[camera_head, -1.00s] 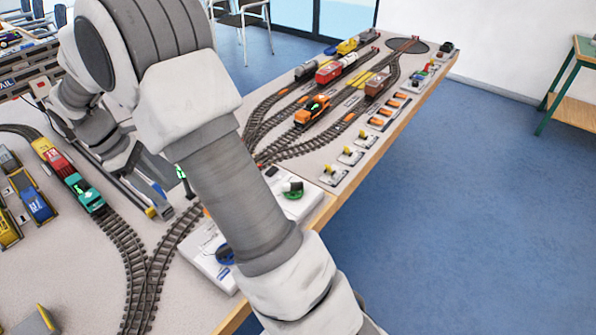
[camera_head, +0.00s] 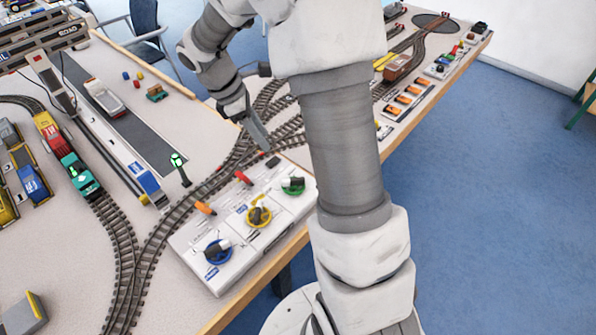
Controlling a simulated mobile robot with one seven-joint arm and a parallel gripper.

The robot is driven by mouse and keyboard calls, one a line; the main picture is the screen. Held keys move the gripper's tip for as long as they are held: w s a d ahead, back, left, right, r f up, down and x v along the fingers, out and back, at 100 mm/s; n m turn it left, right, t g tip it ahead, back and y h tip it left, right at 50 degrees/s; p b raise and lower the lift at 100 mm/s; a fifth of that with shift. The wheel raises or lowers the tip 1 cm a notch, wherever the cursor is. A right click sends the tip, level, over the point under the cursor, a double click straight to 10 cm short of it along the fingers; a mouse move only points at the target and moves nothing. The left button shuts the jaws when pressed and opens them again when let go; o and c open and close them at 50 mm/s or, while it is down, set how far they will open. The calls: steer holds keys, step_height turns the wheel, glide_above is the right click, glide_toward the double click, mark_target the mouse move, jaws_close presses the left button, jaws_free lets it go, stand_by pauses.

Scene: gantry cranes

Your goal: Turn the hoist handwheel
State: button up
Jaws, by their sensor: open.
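A white control box (camera_head: 190,252) stands at the table's front edge. It carries a blue handwheel (camera_head: 217,250), a yellow handwheel (camera_head: 258,215) and a green handwheel (camera_head: 293,185), each with a dark knob. Behind them sit an orange lever (camera_head: 205,208), a red lever (camera_head: 243,177) and a dark lever (camera_head: 273,162). The labels are too small to read, so I cannot tell which wheel is the hoist's. My gripper (camera_head: 264,143) is open, above the tracks behind the box, apart from all the wheels. Only the side of its fingers shows.
A green signal (camera_head: 178,162) stands behind the box. A train (camera_head: 66,158) is on the left track. My arm hides part of the right-hand tracks.

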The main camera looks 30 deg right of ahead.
mark_target(293, 179)
steer(key=b+x, duration=0.2)
steer(key=x, duration=1.5)
jaws_close()
